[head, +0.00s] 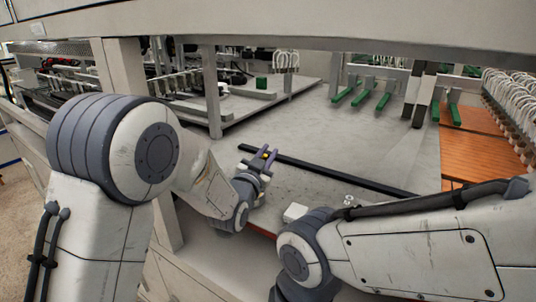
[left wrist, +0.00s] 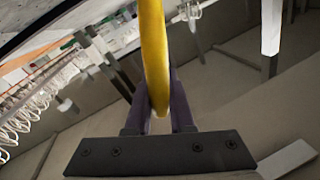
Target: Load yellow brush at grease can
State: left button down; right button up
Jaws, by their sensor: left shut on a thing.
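In the left wrist view the left gripper (left wrist: 160,110) is shut on the yellow brush (left wrist: 154,45), a long, slightly curved yellow piece that runs up out of the top of the picture. Its bristles cannot be made out. I cannot pick out a grease can in either view. My right arm comes in from the right in the head view; its gripper does not show.
A long dark bar (head: 325,171) lies across the grey table (head: 300,130). Several green-handled pieces (head: 363,92) stand at the back, and orange-brown panels (head: 482,150) lie at the right. White hoses (head: 510,100) hang there. A gantry beam (head: 300,20) crosses above, with an upright post (head: 211,90) at left.

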pick_arm(q)
jog(key=shift+f, duration=0.15)
dwell(0.3)
notch_tip(320, 180, up, 7)
jog(key=p, duration=0.3)
dwell(0.4)
dwell(0.4)
